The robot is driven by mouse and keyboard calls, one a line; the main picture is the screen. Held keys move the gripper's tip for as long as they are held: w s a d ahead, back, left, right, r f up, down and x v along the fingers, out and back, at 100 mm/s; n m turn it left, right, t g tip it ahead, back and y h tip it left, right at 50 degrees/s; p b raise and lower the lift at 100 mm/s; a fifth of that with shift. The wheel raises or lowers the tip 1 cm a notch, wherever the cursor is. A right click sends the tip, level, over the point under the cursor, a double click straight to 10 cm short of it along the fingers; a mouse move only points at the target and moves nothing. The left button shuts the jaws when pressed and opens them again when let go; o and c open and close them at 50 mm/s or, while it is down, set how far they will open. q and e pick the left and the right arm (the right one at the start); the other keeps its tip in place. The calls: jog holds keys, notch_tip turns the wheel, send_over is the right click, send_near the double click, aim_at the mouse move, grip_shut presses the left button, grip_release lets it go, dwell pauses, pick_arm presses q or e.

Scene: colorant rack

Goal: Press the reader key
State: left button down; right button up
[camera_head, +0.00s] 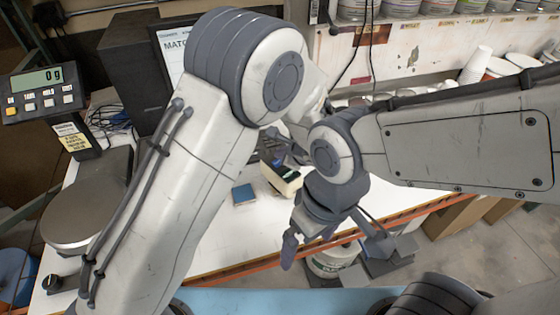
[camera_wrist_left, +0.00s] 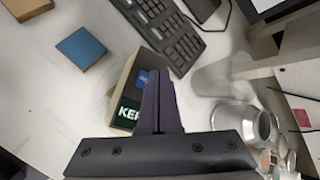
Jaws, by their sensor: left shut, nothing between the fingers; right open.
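The reader (camera_head: 284,180) is a cream box with a dark green screen on the white table. In the left wrist view the reader (camera_wrist_left: 124,92) shows part of its lettered screen, and a blue key (camera_wrist_left: 143,78) beside my fingers. My left gripper (camera_head: 277,159) is shut and empty, pointing down over the reader. Its fingers (camera_wrist_left: 154,74) cover part of the reader's top, and the tips lie just beside the blue key; I cannot tell whether they touch. My right gripper (camera_head: 307,243) is open and empty, lower, past the table's front edge.
A blue square block (camera_head: 243,194) lies left of the reader. A black keyboard (camera_wrist_left: 176,38) is close behind it. A scale (camera_head: 88,200) with a display stands at the left, a monitor (camera_head: 172,48) at the back. Several cans (camera_head: 400,8) line a shelf.

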pick_arm(q)
jog(key=shift+f+b, duration=0.4)
jog(key=shift+b, duration=0.3)
jog(key=shift+s+f+b, duration=0.1)
jog(key=shift+f+b, duration=0.25)
jog(key=shift+b, duration=0.1)
dwell(0.4)
jog(key=shift+r, duration=0.15)
dwell(0.3)
jog(key=shift+r+p, duration=0.4)
jog(key=shift+r, duration=0.2)
jog(key=shift+r+p, duration=1.75)
jog(key=shift+r, duration=0.85)
jog(key=shift+f, duration=0.1)
